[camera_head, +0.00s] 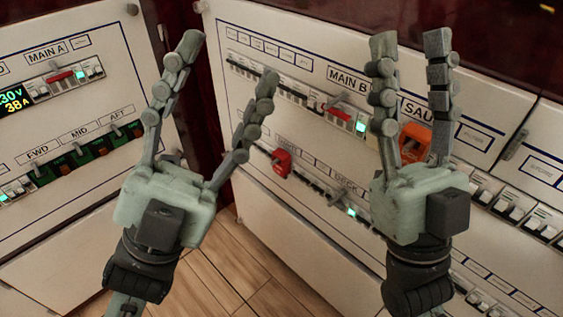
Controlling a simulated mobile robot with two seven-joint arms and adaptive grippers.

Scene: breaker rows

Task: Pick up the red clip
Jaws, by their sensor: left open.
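The red clip (282,162) is on the lower breaker row of the middle panel, below the MAIN B label. My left gripper (229,64) is raised in front of the gap between two panels, fingers spread open and empty. It is to the left of the red clip and appears apart from it. My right gripper (410,43) is upright to the right of the red clip, its fingers apart. An orange clip (414,143) shows between those fingers, seemingly on the upper breaker row behind them; I cannot tell whether they touch it.
The middle panel (235,110) carries two breaker rows with switches and green lights. A left panel (75,125) has a MAIN A row and a lit display. More breakers (520,208) are at the right. Wooden floor (235,270) shows below.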

